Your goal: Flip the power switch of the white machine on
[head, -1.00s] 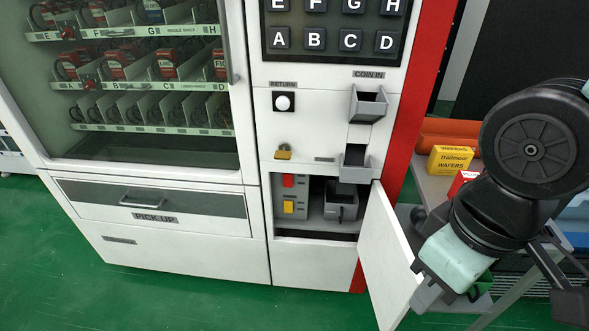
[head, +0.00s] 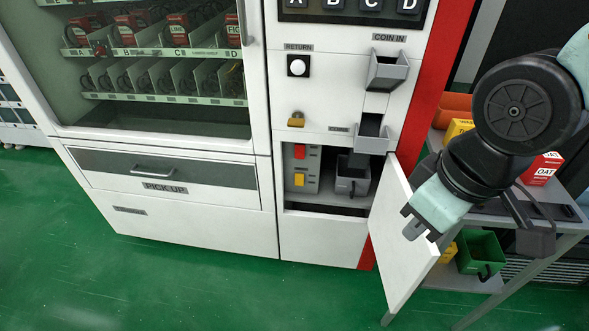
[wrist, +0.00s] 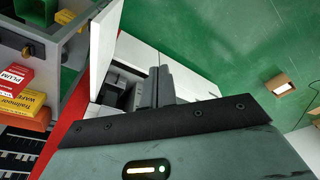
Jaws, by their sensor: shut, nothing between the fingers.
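The white machine (head: 190,222) stands ahead, with its lower service door (head: 408,238) swung open to the right. Inside the open compartment is a grey panel with a red switch (head: 299,153) above a yellow switch (head: 299,180). A dark coin box (head: 352,178) sits to their right. I cannot tell which position either switch is in. My gripper (head: 420,226) is shut and empty, in front of the open door, to the right of and apart from the switches. The wrist view also shows the gripper fingers (wrist: 162,86) and the open door (wrist: 103,45); the switches are not clear there.
A grey table (head: 560,220) at the right holds several boxes, including a red one (head: 541,168). A green bin (head: 481,252) stands on its lower shelf. The coin tray (head: 371,133) juts out above the compartment. Green floor (head: 200,285) in front is clear.

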